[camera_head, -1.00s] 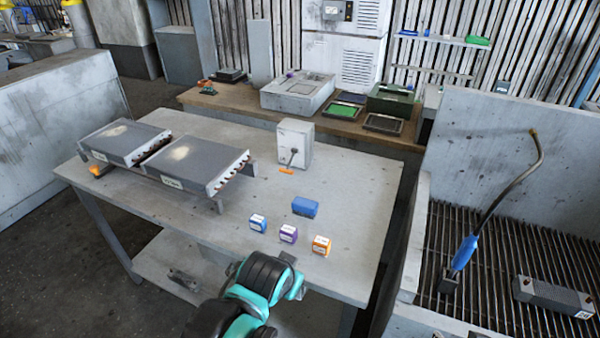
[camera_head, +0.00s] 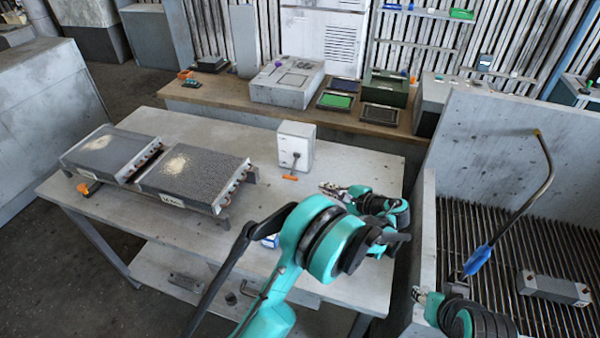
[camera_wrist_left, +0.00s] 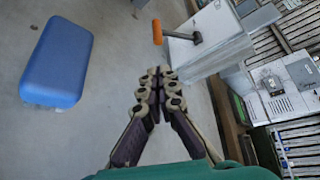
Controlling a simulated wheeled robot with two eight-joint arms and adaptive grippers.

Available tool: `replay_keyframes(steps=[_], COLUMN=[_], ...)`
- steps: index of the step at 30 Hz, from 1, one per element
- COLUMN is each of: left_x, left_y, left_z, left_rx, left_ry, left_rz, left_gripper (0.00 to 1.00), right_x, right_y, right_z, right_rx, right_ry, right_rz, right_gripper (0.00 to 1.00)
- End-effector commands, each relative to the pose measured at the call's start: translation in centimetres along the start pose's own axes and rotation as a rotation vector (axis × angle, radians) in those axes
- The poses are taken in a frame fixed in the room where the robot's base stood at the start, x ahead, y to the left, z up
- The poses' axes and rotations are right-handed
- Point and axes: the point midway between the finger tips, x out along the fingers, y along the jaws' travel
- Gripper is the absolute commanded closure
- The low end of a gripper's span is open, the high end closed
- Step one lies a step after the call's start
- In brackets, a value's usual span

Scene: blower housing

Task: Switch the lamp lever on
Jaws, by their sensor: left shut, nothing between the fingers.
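The lamp lever (camera_head: 296,157) is on the front of a pale box (camera_head: 300,140) on the table. Its orange end (camera_head: 291,178) hangs down and forward in the head view. In the left wrist view the orange end (camera_wrist_left: 157,32) and dark stem stick out from the box (camera_wrist_left: 212,38). My left gripper (camera_head: 328,187) is over the table, right of and nearer than the lever, pointing left. It is shut and empty; its fingertips (camera_wrist_left: 158,75) meet just below the lever in the wrist view, apart from it. My right gripper (camera_head: 418,294) is low at the right, small and unclear.
A blue block (camera_wrist_left: 57,62) lies left of my left fingers in the wrist view. My left arm hides most small blocks in the head view. Two finned grey units (camera_head: 195,178) stand on the table's left. A grated bin (camera_head: 500,235) is at right.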

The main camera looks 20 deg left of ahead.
Motion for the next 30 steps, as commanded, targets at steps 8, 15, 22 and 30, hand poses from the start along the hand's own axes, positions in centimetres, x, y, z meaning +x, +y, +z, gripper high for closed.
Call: replay_keyframes(steps=[8,15,22,30], left_x=[-0.4,-0.2,2.7,7.6], left_y=[0.5,0.5,0.5,0.3], left_z=[-1.0,-0.9,-0.8,-0.7], left_rx=[0.023,0.022,0.021,0.020], left_ry=[-0.027,-0.026,-0.029,-0.028], left_rz=[-0.036,-0.035,-0.033,-0.033], left_gripper=[1.00,1.00,1.00,1.00], right_x=[-0.2,-0.2,0.5,1.5], right_y=[0.0,0.0,0.0,0.0], right_z=[-0.1,-0.1,0.4,1.1], right_rx=[0.000,0.000,0.000,0.000], right_ry=[0.000,0.000,0.000,0.000], right_rz=[0.000,0.000,0.000,0.000], right_gripper=[0.60,0.60,0.60,0.60])
